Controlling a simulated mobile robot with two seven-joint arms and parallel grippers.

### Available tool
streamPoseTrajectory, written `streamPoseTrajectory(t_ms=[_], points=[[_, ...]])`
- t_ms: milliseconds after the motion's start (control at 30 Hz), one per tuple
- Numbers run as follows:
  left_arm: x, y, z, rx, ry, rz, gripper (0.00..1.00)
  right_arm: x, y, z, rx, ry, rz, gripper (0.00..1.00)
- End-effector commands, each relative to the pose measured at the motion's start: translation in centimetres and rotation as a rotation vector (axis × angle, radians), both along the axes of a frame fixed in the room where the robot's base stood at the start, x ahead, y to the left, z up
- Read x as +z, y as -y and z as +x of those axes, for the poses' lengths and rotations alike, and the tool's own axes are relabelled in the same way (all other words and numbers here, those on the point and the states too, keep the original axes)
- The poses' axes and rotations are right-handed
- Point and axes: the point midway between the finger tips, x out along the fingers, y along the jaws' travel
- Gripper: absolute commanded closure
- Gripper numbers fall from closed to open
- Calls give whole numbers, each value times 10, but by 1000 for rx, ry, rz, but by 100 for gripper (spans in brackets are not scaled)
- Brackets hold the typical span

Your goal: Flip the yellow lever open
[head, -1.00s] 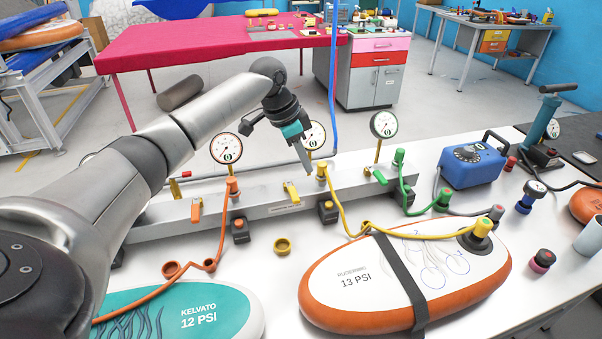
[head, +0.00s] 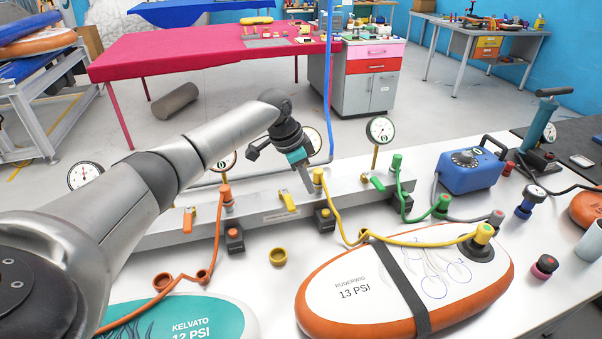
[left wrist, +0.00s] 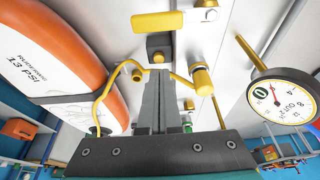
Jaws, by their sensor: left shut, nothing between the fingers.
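In the left wrist view the yellow lever (left wrist: 157,22) lies beyond the fingertips, near the top edge. My left gripper (head: 309,188) is shut and empty. Its fingertips are just right of the lever in the head view, beside the yellow hose fitting (head: 318,176). In the left wrist view the shut fingers (left wrist: 159,74) point toward the lever with a black block between. I cannot tell the exact gap. My right gripper is not in view.
An orange lever (head: 189,219) and a green lever (head: 378,183) sit on the same rail. A yellow hose (head: 340,222) runs to the orange-and-white board (head: 470,275). A loose yellow ring (head: 279,256) lies in front.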

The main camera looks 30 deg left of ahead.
Motion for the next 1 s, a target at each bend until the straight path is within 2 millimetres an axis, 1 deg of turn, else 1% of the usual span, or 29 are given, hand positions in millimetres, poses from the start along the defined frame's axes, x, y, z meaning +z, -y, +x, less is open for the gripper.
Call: streamPoseTrajectory(t_ms=[33, 133, 167, 200, 300, 500, 1000], points=[[-14, 3, 3, -1, -3, 0, 100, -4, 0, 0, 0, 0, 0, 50], [-34, 8, 8, 0, -3, 0, 100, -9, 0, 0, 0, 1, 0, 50], [-38, 7, 8, 0, 0, 1, 100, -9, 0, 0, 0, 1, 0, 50], [-33, -1, 2, 3, 1, 5, 100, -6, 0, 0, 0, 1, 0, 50], [-32, -8, -8, 1, 0, 5, 100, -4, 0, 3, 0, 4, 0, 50], [-32, -17, -19, 0, 2, 2, 100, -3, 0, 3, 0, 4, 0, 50], [-32, -19, -22, -3, 1, 1, 100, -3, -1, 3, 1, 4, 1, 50]])
